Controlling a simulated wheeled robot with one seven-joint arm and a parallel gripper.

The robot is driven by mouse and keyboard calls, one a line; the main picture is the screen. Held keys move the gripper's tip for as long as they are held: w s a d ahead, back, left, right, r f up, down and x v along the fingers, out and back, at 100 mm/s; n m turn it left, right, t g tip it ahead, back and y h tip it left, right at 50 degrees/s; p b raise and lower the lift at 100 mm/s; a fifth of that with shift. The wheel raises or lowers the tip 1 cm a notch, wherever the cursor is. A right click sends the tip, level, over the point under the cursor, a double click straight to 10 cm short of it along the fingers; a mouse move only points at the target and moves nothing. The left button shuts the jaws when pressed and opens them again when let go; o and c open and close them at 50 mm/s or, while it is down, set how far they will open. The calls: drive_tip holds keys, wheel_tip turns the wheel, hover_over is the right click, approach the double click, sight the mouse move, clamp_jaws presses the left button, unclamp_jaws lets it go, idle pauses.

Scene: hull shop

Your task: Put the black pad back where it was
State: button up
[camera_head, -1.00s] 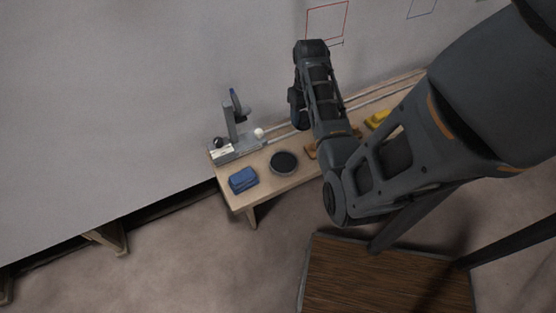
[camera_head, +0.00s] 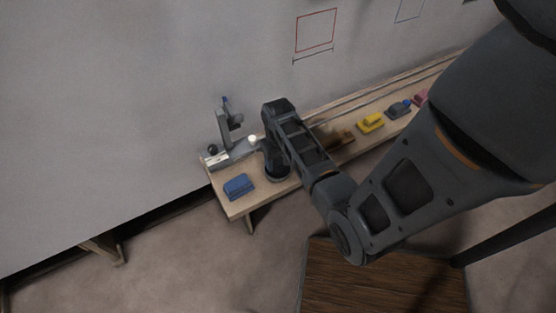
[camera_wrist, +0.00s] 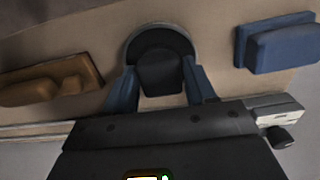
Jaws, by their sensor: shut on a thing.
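My gripper (camera_wrist: 160,88) is shut on the black pad (camera_wrist: 160,72), a dark blocky piece between its two blue-grey fingers in the wrist view. Behind the pad is a round dish (camera_wrist: 160,26) with a pale grey rim and dark inside. The pad overlaps the dish in this view; I cannot tell whether it touches it. In the head view my gripper (camera_head: 274,164) is down over the dish at the bench's left part. My arm hides the pad there and most of the dish.
On the wooden bench (camera_head: 236,207), a blue block (camera_head: 239,187) lies left of the gripper and a grey stand (camera_head: 226,140) is behind it. Brown (camera_head: 343,137) and yellow (camera_head: 370,122) blocks lie to the right. Rails run along the wall side.

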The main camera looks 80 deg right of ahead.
sight(278, 161)
drive_tip(key=o, duration=1.1)
drive_tip(key=shift+a+f, duration=0.1)
drive_tip(key=shift+f, duration=0.1)
drive_tip(key=shift+c, duration=0.2)
drive_tip(key=shift+r, duration=0.15)
wheel_tip(278, 161, up, 11)
drive_tip(key=s+a+r+n+t+h, duration=0.15)
drive_tip(key=a+n+t+h, duration=0.4)
drive_tip(key=a, duration=1.45)
drive_tip(key=s+a+r+n+t+y, duration=0.1)
drive_tip(key=s+a+r+t, duration=0.1)
drive_tip(key=r, duration=0.5)
drive_tip(key=s+a+r+n+t+y, duration=0.2)
drive_tip(key=s+a+r+t, duration=0.1)
drive_tip(key=a+r, duration=0.3)
drive_tip(key=s+a+r+n+t+y, duration=0.1)
drive_tip(key=s+a+r+t+y, duration=0.1)
drive_tip(key=r, duration=0.6)
drive_tip(key=shift+s+a+t+p, duration=0.3)
drive_tip(key=shift+s+a+t, duration=0.55)
drive_tip(key=shift+t, duration=0.4)
drive_tip(key=shift+w+r+n+y, duration=0.1)
drive_tip(key=shift+n+y, duration=0.15)
